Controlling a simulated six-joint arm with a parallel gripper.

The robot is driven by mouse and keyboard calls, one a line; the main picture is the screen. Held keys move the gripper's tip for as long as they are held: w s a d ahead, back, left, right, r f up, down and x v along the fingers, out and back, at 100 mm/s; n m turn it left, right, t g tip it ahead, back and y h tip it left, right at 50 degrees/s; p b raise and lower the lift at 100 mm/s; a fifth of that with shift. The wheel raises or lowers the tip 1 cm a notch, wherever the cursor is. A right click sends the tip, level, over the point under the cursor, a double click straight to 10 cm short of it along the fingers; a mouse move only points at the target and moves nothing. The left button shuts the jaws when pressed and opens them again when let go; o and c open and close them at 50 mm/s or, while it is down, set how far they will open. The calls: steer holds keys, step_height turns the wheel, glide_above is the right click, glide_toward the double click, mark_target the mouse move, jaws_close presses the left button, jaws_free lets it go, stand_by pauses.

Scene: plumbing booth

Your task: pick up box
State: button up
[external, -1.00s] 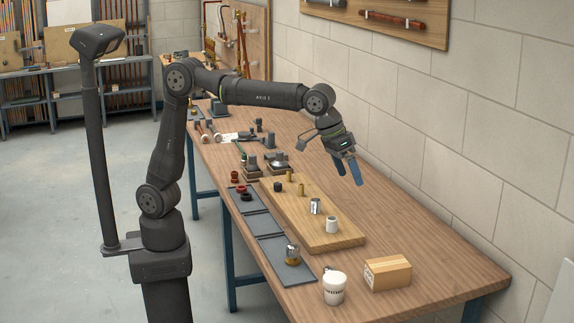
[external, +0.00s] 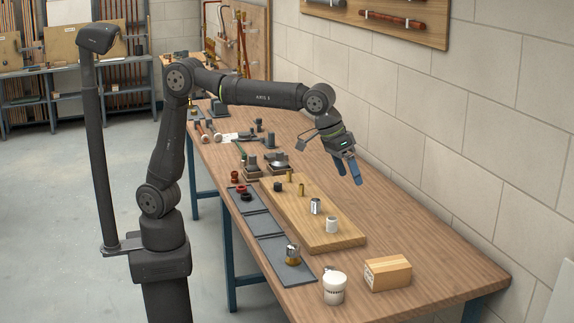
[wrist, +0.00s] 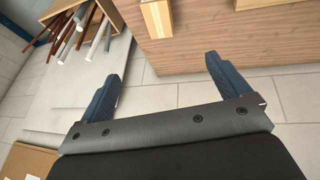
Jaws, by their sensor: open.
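The box (external: 388,273) is a small tan carton with a printed label on its left end. It sits upright on the wooden bench near the front right end. In the wrist view a light wooden or tan piece (wrist: 157,18) shows at the top edge; I cannot tell if it is the box. My gripper (external: 347,172) hangs in the air over the back side of the bench, well above and behind the box. Its two blue fingers are spread and empty, and they also show in the wrist view (wrist: 165,75).
A white tub (external: 334,288) stands just left of the box. A wooden board (external: 330,241) with small fittings lies behind them, with grey trays (external: 272,249) along the left edge. The block wall (external: 450,150) borders the bench. The bench right of the board is clear.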

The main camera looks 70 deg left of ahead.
steer(key=y, duration=0.2)
glide_toward(387, 264)
steer(key=shift+m, duration=0.4)
steer(key=x, duration=0.7)
steer(key=shift+w+f, duration=0.15)
steer(key=shift+f, duration=0.2)
steer(key=shift+x, duration=2.95)
steer(key=shift+f, duration=0.25)
steer(key=c, duration=1.2)
